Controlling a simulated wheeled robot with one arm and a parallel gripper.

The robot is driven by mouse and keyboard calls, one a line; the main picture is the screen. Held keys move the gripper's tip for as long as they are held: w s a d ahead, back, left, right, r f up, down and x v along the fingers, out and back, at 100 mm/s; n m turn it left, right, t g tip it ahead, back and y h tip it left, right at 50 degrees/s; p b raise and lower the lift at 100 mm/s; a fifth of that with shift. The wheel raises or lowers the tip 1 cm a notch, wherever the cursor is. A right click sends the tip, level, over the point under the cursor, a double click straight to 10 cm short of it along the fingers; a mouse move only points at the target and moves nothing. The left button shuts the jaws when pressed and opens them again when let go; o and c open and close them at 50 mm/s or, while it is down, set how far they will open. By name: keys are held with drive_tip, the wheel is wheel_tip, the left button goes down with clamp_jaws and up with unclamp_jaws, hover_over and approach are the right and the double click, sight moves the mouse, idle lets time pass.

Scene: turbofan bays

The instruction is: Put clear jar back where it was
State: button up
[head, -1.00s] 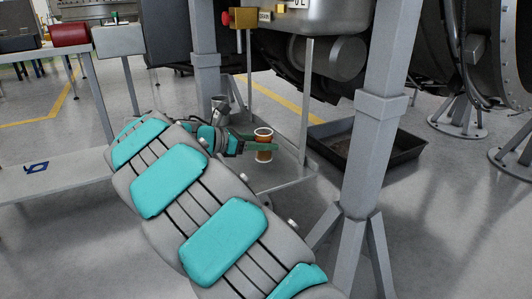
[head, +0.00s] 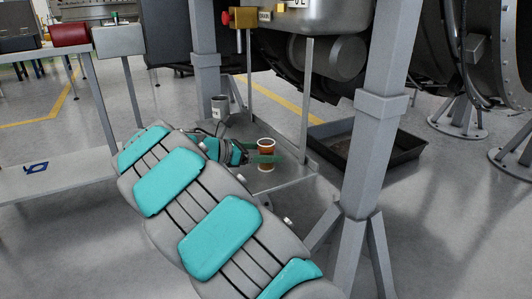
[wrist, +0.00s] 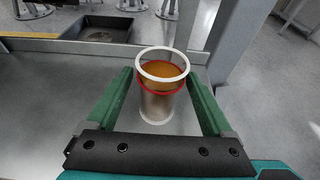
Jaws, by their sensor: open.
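The clear jar (head: 265,155) has a white rim, a red band and amber-brown contents. It looks upright on the low grey shelf (head: 290,182) of the stand. In the wrist view the jar (wrist: 160,90) is between the two green fingers of my gripper (wrist: 160,76). The fingers are spread, with a visible gap on each side of the jar. In the head view my gripper (head: 262,153) reaches the jar from the left, and its fingers partly cover the jar's middle.
A grey labelled can (head: 219,107) stands on the shelf behind my arm. Upright grey posts (head: 377,120) flank the shelf at the right. A dark drip tray (head: 370,147) lies on the floor beyond. A side bench with a blue item (head: 36,167) is at left.

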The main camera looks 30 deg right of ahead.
drive_tip(key=v, duration=1.2)
drive_tip(key=shift+d+r, duration=0.1)
drive_tip(key=s+d+m, duration=0.1)
drive_tip(key=s, duration=0.2)
drive_tip(key=s+d+m+g+y, duration=0.1)
drive_tip(key=s+d+m, duration=0.1)
drive_tip(key=s, duration=0.1)
drive_tip(key=s+d+m+g+y, duration=0.1)
drive_tip(key=s+d, duration=0.1)
drive_tip(key=s, duration=0.1)
drive_tip(key=shift+d, duration=0.25)
drive_tip(key=s+a+f+m+g+y, duration=0.1)
drive_tip(key=s+f+m+y, duration=0.35)
drive_tip(key=s, duration=0.55)
drive_tip(key=s+a+f+m+y, duration=0.1)
drive_tip(key=s+f+m+y, duration=0.3)
drive_tip(key=s, duration=0.6)
drive_tip(key=s+a+f+m+y, duration=0.2)
drive_tip(key=s+a+m, duration=0.1)
drive_tip(key=s+a, duration=0.2)
drive_tip(key=s+a+f+m+y, duration=0.2)
drive_tip(key=s+a+m, duration=0.1)
drive_tip(key=s, duration=0.3)
drive_tip(key=shift+s+a+f+t, duration=0.3)
drive_tip(key=shift+a+f, duration=0.05)
drive_tip(key=shift+a, duration=0.5)
